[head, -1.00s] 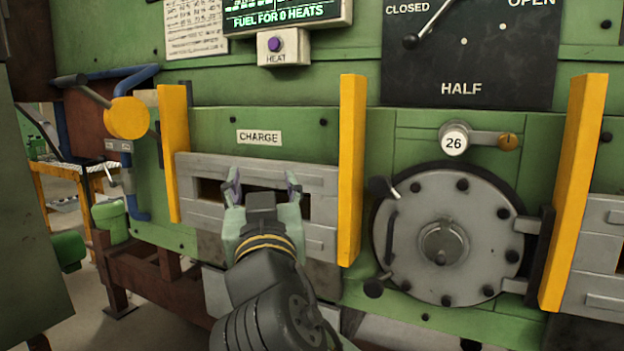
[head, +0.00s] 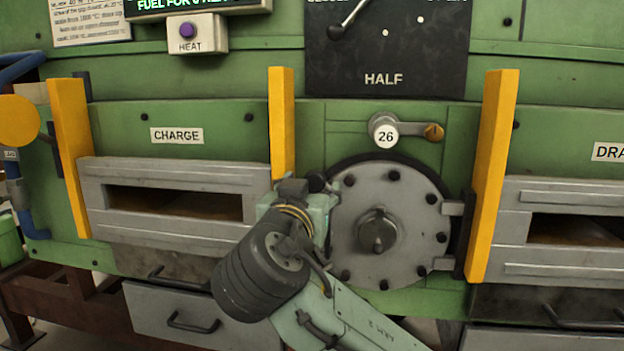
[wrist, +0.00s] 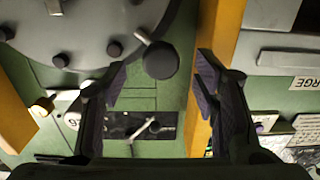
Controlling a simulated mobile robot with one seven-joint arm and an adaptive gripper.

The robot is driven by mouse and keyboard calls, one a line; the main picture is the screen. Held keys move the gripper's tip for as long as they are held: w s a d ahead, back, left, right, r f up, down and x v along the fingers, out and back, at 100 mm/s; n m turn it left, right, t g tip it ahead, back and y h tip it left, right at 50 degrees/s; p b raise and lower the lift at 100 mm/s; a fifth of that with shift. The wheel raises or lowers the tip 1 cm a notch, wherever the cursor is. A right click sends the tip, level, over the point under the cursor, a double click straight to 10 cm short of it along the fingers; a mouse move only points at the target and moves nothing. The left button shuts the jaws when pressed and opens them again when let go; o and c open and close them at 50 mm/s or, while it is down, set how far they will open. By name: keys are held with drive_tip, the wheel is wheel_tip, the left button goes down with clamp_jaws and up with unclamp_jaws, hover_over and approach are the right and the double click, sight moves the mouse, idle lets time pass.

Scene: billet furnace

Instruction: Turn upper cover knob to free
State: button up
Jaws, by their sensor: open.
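The round grey cover (head: 410,205) has dark bolts around its rim and a hub in the middle. A dark knob (head: 317,182) with a short metal stem sits at its upper left edge, partly behind my gripper. In the wrist view, which is upside down, the knob (wrist: 161,62) shows as a dark disc between the fingers, its stem toward the cover's rim. My gripper (wrist: 161,78) is open and empty, with one finger on each side of the knob in that view. I cannot tell how far the knob is from the fingertips. In the head view my arm hides the cover's lower left edge.
A yellow post (head: 282,125) stands just left of the cover, close to my gripper. Another yellow post (head: 492,180) stands to its right. Above are a 26 tag (head: 385,133) and a lever panel (head: 385,55). The charge opening (head: 175,203) is at the left.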

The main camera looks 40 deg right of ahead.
sight(314, 184)
drive_tip(key=shift+x, duration=1.6)
drive_tip(key=c, duration=1.2)
